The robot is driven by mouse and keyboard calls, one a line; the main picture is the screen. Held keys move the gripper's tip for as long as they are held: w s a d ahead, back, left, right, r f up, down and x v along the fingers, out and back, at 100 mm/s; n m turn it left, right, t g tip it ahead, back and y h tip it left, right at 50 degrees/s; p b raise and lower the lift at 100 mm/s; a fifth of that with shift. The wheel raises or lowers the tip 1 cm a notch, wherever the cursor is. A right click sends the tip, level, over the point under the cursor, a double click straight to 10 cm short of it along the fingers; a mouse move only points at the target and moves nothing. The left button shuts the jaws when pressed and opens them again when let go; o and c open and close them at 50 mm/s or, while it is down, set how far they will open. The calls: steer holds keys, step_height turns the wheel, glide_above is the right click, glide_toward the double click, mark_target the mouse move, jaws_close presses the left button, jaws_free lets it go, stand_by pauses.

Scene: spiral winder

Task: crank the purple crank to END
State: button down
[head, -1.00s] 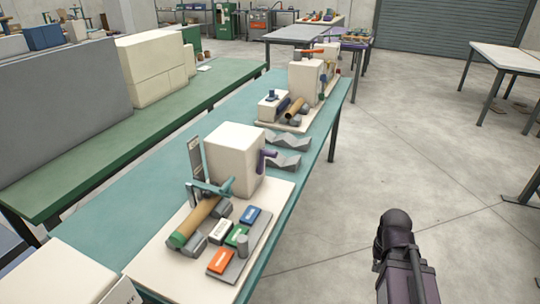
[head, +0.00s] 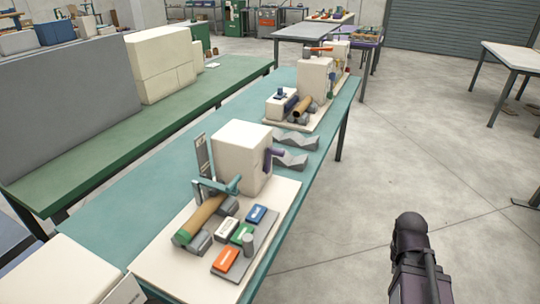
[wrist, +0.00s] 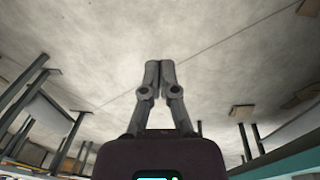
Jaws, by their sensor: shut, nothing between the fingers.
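The purple crank (head: 274,154) is on the right side of a cream box-shaped winder (head: 240,157), which stands on a cream board on the teal table. The END marking cannot be read in any view. My gripper (wrist: 160,63) shows in the wrist view with its two grey fingers together and nothing between them, against bare concrete floor. In the head view only my dark arm shows, at the lower right, well apart from the crank.
A tan roller (head: 202,220) and a teal lever (head: 222,187) sit before the winder. Blue (head: 257,214), white, green and orange (head: 226,261) blocks lie beside them. Grey zigzag pieces (head: 291,159) lie behind the winder. The floor right of the teal table (head: 165,160) is clear.

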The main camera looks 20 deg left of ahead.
steer(key=w+a+r+m+t+h, duration=0.1)
steer(key=w+a+r+t+h, duration=0.3)
steer(key=a, duration=0.6)
steer(key=w+a+r+m+t+h, duration=0.1)
steer(key=w+a+r+t+h, duration=0.1)
steer(key=w+a+r+t, duration=0.6)
steer(key=s+a+r+t+y, duration=0.1)
steer(key=s+a+r+t, duration=0.1)
steer(key=a, duration=0.6)
steer(key=s+a+r+n+t+y, duration=0.1)
steer(key=s+a+r+t+y, duration=0.1)
steer(key=a, duration=0.7)
steer(key=s+a+r+t+y, duration=0.2)
steer(key=s+a+r+t, duration=0.1)
steer(key=a, duration=0.6)
steer(key=s+r+b, duration=0.1)
steer(key=s, duration=0.1)
steer(key=shift+s+r+n, duration=0.25)
steer(key=shift+s+n, duration=0.05)
steer(key=shift+s, duration=0.05)
steer(key=shift+w, duration=0.1)
steer(key=w+d, duration=0.1)
steer(key=w, duration=1.2)
steer(key=shift+f+b, duration=0.35)
steer(key=shift+f, duration=0.05)
